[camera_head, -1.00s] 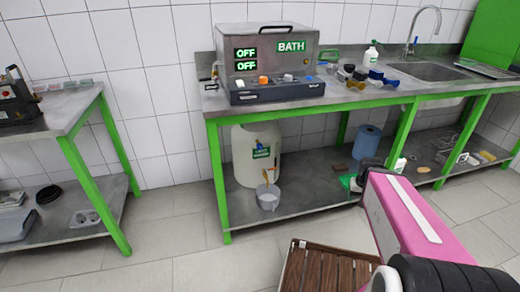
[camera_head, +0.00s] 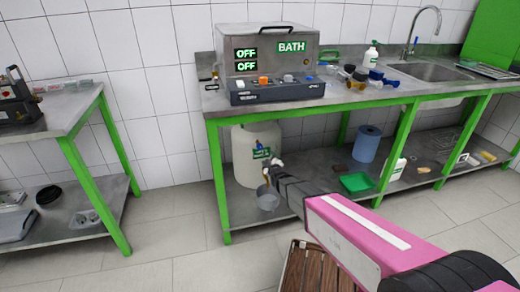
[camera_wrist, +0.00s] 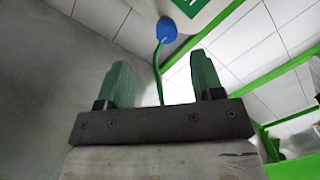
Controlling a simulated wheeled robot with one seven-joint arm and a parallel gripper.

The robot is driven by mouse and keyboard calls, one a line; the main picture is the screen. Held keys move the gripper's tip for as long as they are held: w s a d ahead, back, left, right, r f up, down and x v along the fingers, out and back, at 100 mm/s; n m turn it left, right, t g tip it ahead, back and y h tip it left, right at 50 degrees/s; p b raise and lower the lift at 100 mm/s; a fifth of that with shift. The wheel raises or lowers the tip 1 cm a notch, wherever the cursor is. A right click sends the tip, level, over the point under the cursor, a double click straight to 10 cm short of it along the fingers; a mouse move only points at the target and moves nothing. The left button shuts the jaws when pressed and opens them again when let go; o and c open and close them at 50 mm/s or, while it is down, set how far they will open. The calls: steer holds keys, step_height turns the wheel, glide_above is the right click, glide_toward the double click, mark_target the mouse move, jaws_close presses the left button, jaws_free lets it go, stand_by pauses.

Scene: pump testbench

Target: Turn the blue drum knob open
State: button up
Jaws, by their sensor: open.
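The white drum (camera_head: 243,170) stands on the lower shelf under the bench. Its small blue knob (camera_head: 258,145) sits just above a green label (camera_head: 261,153) on the front. My gripper (camera_head: 274,163) reaches in from the right, close beside the label and a little below the knob; its fingers are too small to make out there. The blue knob (camera_wrist: 167,29) shows ahead of the fingers near the top, beside part of the green label (camera_wrist: 189,6).
A grey bucket (camera_head: 268,201) stands below the drum's front. The green bench rail (camera_head: 300,109) runs above the drum. A blue roll (camera_head: 366,144) and a green tray (camera_head: 357,183) are on the shelf to the right. A wooden slatted thing (camera_head: 310,268) is on the floor.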

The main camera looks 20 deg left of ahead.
mark_target(260, 149)
steer(key=shift+n+y, duration=0.3)
steer(key=shift+y, duration=0.2)
steer(key=x, duration=0.4)
steer(key=a+x, duration=0.1)
steer(key=x, duration=0.2)
steer(key=s+x, duration=0.1)
steer(key=x, duration=0.3)
steer(key=shift+w+a+r, duration=0.2)
steer(key=shift+w+a, duration=0.1)
steer(key=shift+a, duration=0.05)
steer(key=c, duration=0.9)
